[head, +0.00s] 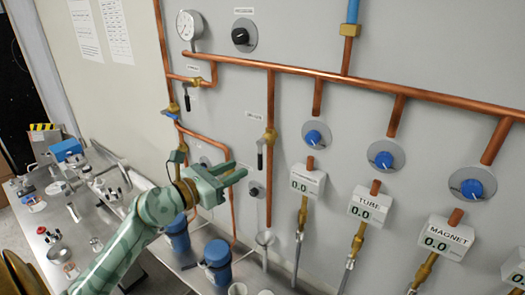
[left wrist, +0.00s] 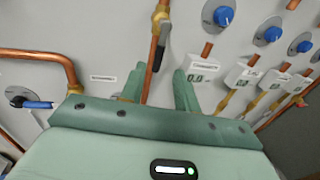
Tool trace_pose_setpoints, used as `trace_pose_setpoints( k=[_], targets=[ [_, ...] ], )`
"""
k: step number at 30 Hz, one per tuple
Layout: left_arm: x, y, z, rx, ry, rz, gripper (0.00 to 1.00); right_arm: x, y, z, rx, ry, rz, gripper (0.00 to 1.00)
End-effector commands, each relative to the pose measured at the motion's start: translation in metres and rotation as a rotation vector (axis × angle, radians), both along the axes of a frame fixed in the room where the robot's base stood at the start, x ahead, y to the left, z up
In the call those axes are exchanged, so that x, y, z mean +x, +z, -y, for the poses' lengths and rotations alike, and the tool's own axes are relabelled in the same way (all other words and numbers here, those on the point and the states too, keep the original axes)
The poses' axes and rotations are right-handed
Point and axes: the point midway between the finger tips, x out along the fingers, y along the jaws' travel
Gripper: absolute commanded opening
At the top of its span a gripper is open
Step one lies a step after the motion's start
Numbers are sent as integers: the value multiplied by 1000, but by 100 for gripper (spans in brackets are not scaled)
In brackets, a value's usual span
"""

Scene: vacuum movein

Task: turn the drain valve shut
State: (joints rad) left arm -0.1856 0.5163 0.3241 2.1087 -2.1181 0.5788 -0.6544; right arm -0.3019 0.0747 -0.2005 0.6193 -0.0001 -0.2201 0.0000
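A brass valve (head: 269,137) with a black lever (head: 260,156) hanging down sits on a vertical copper pipe on the grey panel. I take it for the drain valve, but its label is too small to read. My right gripper is out of view.
Several blue knobs (head: 318,135) and white readout boxes (head: 309,180) line the panel at right. A blue-handled valve (head: 170,114) and another black-levered valve (head: 187,97) are at left. Blue canisters (head: 217,257) and bench items stand below.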

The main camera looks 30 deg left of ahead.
Motion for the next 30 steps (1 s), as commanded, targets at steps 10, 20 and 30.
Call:
trace_pose_setpoints(
  k=[10,20,30],
  targets=[
    [74,2,21,-2,0,1,32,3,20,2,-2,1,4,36],
    [92,0,26,0,0,0,32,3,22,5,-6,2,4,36],
    [91,-1,26,-1,0,0,0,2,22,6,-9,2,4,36]
  ],
)
